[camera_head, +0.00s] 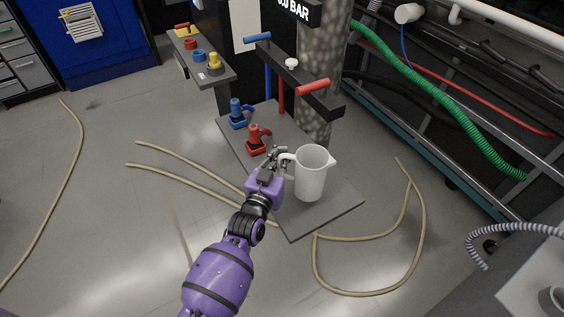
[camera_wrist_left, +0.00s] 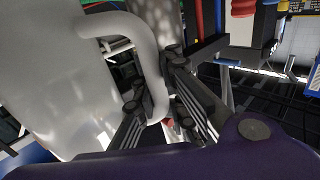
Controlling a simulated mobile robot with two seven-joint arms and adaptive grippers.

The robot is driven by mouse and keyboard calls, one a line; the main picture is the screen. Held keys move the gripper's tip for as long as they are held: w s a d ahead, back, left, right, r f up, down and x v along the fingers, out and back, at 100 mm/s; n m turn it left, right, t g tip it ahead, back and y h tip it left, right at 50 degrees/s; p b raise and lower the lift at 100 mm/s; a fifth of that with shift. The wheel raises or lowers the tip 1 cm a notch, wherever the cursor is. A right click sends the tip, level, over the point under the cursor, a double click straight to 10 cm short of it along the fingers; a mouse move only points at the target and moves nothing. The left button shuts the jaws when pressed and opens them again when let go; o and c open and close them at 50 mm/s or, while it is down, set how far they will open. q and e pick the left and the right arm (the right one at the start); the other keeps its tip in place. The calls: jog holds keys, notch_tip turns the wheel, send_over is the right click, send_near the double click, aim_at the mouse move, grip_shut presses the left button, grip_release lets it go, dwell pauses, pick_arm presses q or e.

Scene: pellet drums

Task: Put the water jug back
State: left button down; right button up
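The water jug (camera_head: 311,175) is white and upright, over the right part of a grey shelf (camera_head: 290,224). I cannot tell for sure whether its base touches the shelf. Its handle is on its left side. My left gripper (camera_head: 278,163) is at this handle. In the left wrist view, the jug (camera_wrist_left: 60,75) fills the left side and its curved handle passes between the fingers of my left gripper (camera_wrist_left: 158,85). The fingers lie close on both sides of the handle and look shut on it. My right gripper is not in view.
A red valve (camera_head: 256,140) and a blue valve (camera_head: 238,115) stand on the shelf behind the gripper. A bar with red and blue handles (camera_head: 292,75) and a mottled column (camera_head: 322,70) rise behind the jug. Tan hoses (camera_head: 368,293) lie on the floor.

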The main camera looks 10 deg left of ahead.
pick_arm(q)
jog(key=shift+w, duration=0.25)
jog(key=f, duration=0.3)
jog(key=shift+w+a+f+b, duration=0.1)
jog(key=shift+w+f+b, duration=0.15)
jog(key=shift+b, duration=0.05)
jog(key=shift+f, duration=0.4)
jog(key=c, duration=1.8)
grip_release()
jog(key=shift+s, duration=0.1)
jog(key=shift+r, duration=0.1)
